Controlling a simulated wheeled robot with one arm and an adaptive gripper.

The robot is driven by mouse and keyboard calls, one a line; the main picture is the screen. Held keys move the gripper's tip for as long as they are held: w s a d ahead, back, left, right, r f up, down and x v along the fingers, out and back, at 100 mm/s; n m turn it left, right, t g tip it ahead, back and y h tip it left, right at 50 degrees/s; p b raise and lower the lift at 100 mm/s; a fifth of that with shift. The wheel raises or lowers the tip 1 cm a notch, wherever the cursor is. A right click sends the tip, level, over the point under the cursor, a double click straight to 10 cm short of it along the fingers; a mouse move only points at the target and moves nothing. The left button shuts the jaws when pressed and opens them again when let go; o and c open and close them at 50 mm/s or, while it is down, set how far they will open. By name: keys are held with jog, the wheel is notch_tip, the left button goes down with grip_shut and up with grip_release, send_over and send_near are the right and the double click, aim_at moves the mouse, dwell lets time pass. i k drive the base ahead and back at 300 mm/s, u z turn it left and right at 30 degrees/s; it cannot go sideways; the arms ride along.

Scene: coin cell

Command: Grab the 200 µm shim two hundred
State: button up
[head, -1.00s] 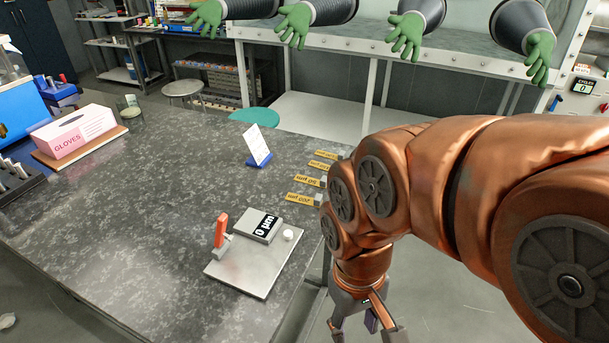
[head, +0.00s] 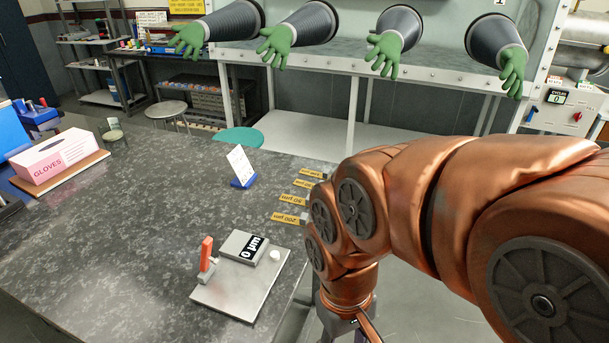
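The yellow tag reading 200 µm (head: 285,219) lies on the right edge of the dark stone-patterned table. It is the nearest in a row of several tags, and its print is upside down to me. A small grey piece shows at its right end, partly beside my arm; a thin shim cannot be made out there. My gripper (head: 350,333) hangs off the table's right side, lower in the picture than the tags and well apart from them. Its fingertips are cut off by the bottom edge, so its opening is hidden.
A thickness gauge (head: 232,293) with a red lever and a 0 µm display stands near the table's front right. A gloves box (head: 55,155) is at left. Green-gloved glovebox sleeves (head: 388,50) hang at the back.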

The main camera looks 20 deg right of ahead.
aim_at(303, 219)
jog(key=z, duration=1.7)
jog(key=k, duration=0.8)
jog(key=u, duration=1.65)
jog(key=i, duration=0.5)
jog(key=z, duration=0.1)
